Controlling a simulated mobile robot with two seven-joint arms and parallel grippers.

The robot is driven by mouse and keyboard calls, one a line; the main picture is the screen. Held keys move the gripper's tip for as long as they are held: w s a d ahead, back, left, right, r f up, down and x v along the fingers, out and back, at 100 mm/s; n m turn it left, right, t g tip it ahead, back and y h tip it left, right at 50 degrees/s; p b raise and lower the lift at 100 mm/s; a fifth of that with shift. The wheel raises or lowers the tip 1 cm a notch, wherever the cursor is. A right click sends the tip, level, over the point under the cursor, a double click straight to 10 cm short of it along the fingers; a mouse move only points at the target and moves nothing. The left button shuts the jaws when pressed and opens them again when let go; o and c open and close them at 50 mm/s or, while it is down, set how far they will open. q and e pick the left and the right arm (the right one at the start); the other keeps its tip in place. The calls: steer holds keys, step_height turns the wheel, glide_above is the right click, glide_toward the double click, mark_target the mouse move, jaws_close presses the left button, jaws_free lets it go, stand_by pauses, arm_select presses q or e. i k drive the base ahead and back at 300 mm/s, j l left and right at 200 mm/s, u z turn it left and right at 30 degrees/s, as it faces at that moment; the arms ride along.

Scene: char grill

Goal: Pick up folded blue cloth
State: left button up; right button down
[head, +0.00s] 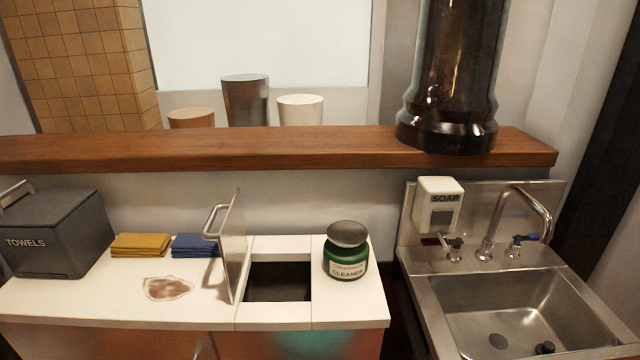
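The folded blue cloth (195,246) lies on the white counter, just right of a folded yellow cloth (140,245). It is a small flat stack, and its right end is close to an upright metal lid with a handle, which partly overlaps it in the head view. Neither of my grippers shows in the head view.
The raised lid (234,250) stands beside a dark square opening (279,282) in the counter (110,300). A green cleaner jar (345,254) is right of it. A dark towels box (58,234) stands left. A brown stain (167,288) lies in front of the cloths. A sink (520,310) is at right.

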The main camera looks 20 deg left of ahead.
mark_target(185, 245)
steer(key=k+j, duration=0.1)
steer(key=j, duration=0.4)
steer(key=k+j, duration=0.1)
steer(key=j, duration=0.45)
steer(key=k+j, duration=0.1)
steer(key=j, duration=0.4)
